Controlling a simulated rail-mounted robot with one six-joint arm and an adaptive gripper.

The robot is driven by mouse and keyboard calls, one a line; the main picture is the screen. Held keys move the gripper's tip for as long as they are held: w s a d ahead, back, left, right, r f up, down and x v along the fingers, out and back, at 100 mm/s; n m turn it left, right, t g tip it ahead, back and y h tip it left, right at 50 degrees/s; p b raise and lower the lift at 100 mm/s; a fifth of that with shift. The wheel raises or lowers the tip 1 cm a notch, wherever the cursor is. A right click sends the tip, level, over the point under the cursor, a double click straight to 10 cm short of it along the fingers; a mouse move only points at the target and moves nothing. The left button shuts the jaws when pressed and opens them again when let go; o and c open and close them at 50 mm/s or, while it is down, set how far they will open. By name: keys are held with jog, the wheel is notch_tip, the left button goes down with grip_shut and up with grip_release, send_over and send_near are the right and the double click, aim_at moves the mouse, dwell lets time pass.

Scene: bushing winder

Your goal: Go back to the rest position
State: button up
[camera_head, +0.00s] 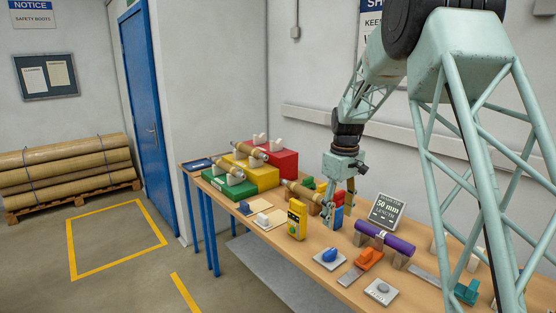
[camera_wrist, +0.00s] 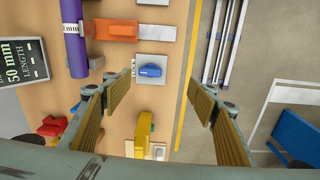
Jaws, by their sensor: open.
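My gripper (camera_head: 338,208) points down above the middle of the wooden table (camera_head: 265,233), among the objects on it. The wrist view shows its two fingers (camera_wrist: 162,92) spread wide with nothing held between them. In that view a blue knob on a white plate (camera_wrist: 150,71) shows between and beyond the fingers.
A purple roll (camera_head: 397,246) on supports, an orange tool (camera_head: 369,258) and a 50 mm sign (camera_head: 387,210) stand to the right. Green (camera_head: 228,189), yellow (camera_head: 262,176) and red (camera_head: 283,160) blocks stand at the far left end. A blue door (camera_head: 143,110) is behind.

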jog(key=s+r+m+t+b, duration=0.1)
jog(key=s+r, duration=0.5)
jog(key=s, duration=0.3)
jog(key=s+r+m, duration=0.1)
jog(key=s+r, duration=0.6)
jog(key=s, duration=0.3)
jog(key=s+r+m+t+b, duration=0.1)
jog(key=s+r+m, duration=0.1)
jog(key=s+r, duration=0.55)
jog(key=s+f+m+b, duration=0.1)
jog(key=s+f, duration=0.1)
jog(key=s, duration=1.4)
jog(key=s+f+m+t, duration=0.1)
jog(key=s+f+m, duration=0.1)
jog(key=s, duration=1.4)
jog(key=shift+s+t+b, duration=0.3)
jog(key=shift+s+b, duration=0.1)
